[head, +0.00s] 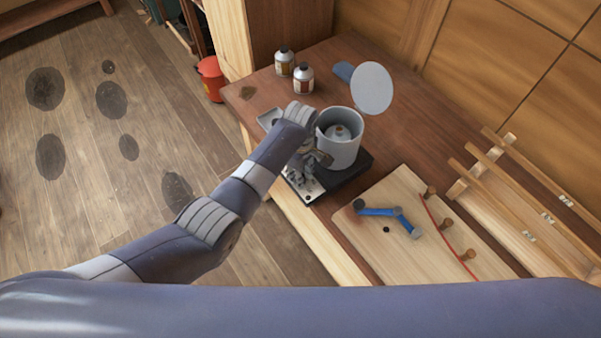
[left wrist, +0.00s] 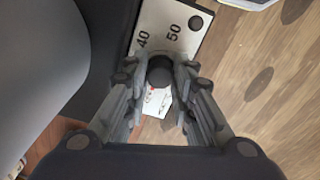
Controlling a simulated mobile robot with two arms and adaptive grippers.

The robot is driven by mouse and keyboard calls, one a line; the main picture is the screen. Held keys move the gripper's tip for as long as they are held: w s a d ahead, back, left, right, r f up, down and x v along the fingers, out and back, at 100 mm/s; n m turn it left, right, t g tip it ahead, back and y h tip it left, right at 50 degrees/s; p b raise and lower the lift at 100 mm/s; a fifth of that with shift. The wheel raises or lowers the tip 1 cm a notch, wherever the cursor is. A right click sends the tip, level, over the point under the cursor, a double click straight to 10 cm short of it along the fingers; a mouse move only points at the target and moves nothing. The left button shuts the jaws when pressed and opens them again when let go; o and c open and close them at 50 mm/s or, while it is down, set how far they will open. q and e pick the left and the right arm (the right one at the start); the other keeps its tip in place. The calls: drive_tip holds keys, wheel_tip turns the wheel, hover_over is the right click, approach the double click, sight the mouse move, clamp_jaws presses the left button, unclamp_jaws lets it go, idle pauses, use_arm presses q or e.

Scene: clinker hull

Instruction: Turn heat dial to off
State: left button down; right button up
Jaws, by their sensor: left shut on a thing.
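The heat dial (left wrist: 159,74) is a dark round knob on a pale panel (left wrist: 168,25) that carries the numbers 40 and 50. In the left wrist view my left gripper (left wrist: 160,84) is shut on the dial, one finger on each side. In the head view the panel (head: 306,191) is on the front of a black base (head: 352,171) under a grey pot (head: 347,152). My left gripper (head: 306,171) is at that panel, and my arm hides the dial there. The dial's pointer and an off mark cannot be made out. My right gripper is not in view.
A pale round disc (head: 372,87) stands up behind the pot. Two bottles (head: 303,78) stand at the back of the table (head: 405,125). A wooden board (head: 385,195) with a blue jointed piece (head: 380,212) lies to the right.

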use_arm(q)
drive_tip(key=c, duration=1.4)
unclamp_jaws()
drive_tip(key=shift+w+r, duration=0.1)
drive_tip(key=shift+o, duration=0.2)
drive_tip(key=shift+a, duration=0.1)
drive_tip(key=shift+r, duration=3.95)
